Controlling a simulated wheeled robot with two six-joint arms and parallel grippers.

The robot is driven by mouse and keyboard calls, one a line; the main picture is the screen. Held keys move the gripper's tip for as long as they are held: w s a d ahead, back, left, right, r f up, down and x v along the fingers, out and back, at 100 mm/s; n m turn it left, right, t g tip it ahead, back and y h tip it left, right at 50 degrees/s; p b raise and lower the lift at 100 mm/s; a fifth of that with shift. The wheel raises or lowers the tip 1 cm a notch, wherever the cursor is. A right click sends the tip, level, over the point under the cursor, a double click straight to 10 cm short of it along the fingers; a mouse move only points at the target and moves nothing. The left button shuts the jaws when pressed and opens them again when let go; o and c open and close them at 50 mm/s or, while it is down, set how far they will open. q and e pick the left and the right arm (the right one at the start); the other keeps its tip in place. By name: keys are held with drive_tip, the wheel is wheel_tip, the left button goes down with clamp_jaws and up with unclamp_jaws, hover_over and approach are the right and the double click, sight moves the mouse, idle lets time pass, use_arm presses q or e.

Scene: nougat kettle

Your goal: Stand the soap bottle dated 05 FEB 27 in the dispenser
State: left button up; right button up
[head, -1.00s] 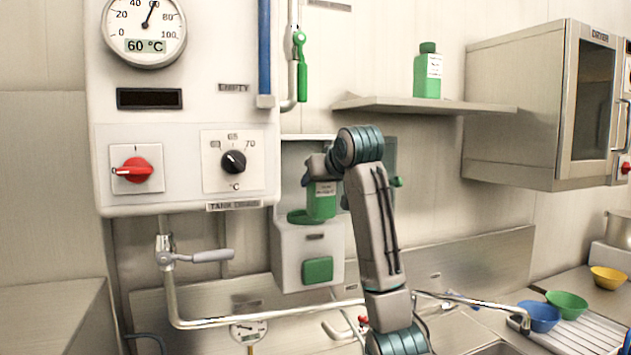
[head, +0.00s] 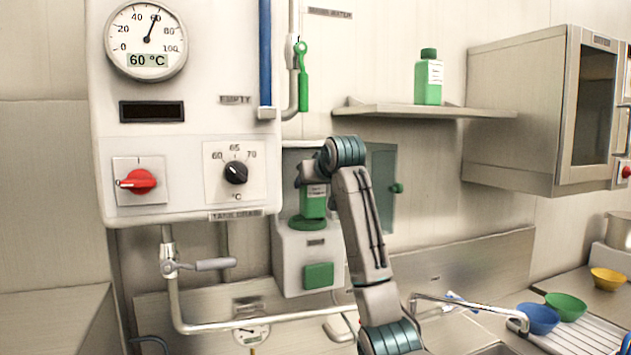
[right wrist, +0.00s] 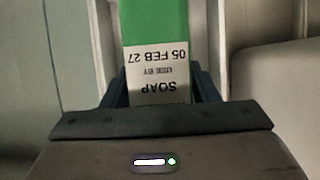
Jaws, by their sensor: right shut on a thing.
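The green soap bottle (head: 314,207) with a white label is upright in my right gripper (head: 312,183). In the right wrist view its label reads SOAP, USE BY 05 FEB 27, upside down, on the bottle (right wrist: 158,25). My right gripper (right wrist: 160,90) is shut on it there. The white dispenser (head: 291,262) has a round green seat (head: 305,224) and a green front panel. The bottle's base is at the seat, inside the opening; I cannot tell whether it rests on it. My left gripper is not in view.
A second green bottle (head: 428,82) stands on the wall shelf (head: 432,110); its label is too small to read. The dispenser's door (head: 381,190) with a green knob stands open on the right. The tank control box (head: 190,110) is close on the left.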

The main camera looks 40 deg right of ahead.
drive_tip(key=shift+p+x, duration=0.4)
drive_tip(key=shift+x, duration=1.7)
drive_tip(key=shift+f, duration=0.35)
drive_tip(key=o, duration=1.4)
drive_tip(key=shift+s, duration=0.1)
drive_tip(key=o, duration=0.4)
